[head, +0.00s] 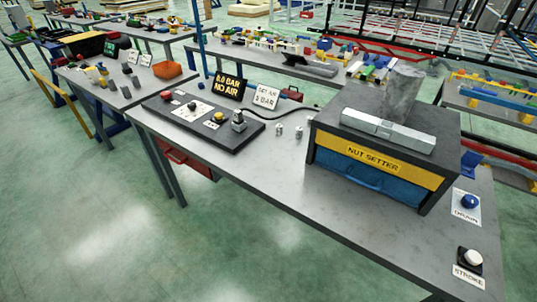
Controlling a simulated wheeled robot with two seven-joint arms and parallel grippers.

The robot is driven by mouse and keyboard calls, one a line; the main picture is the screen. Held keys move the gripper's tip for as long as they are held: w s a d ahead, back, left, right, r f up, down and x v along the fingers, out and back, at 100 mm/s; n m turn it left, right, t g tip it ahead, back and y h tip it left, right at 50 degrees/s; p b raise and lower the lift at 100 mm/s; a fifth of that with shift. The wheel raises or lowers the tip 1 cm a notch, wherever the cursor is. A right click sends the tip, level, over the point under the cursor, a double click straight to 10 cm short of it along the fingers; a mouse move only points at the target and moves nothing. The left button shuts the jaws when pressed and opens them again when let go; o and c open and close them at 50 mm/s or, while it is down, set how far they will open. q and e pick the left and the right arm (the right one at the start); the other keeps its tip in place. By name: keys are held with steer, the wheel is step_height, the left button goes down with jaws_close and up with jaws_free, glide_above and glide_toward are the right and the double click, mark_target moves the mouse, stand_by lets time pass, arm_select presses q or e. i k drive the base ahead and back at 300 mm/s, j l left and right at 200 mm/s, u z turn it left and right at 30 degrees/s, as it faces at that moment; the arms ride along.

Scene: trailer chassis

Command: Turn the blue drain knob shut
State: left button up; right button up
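The blue drain knob (470,202) sits on a white plate labelled DRAIN (465,213) near the right end of the grey workbench. It is to the right of the nut setter box. The knob is small in the head view, and I cannot tell whether it is turned open or shut. Neither of my grippers shows in this view.
The nut setter (372,160) stands left of the knob. A white STROKE button (473,258) is in front of it. A black panel (203,120) with knobs lies on the bench's left part, with a sign reading 0.0 BAR NO AIR (229,87) behind it. The bench's front middle is clear.

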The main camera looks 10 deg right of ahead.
mark_target(469, 200)
steer(key=z, duration=0.5)
steer(key=l+z, duration=0.15)
steer(key=z, duration=0.85)
steer(key=l+z, duration=0.1)
steer(key=z, duration=0.4)
steer(key=i+j, duration=0.05)
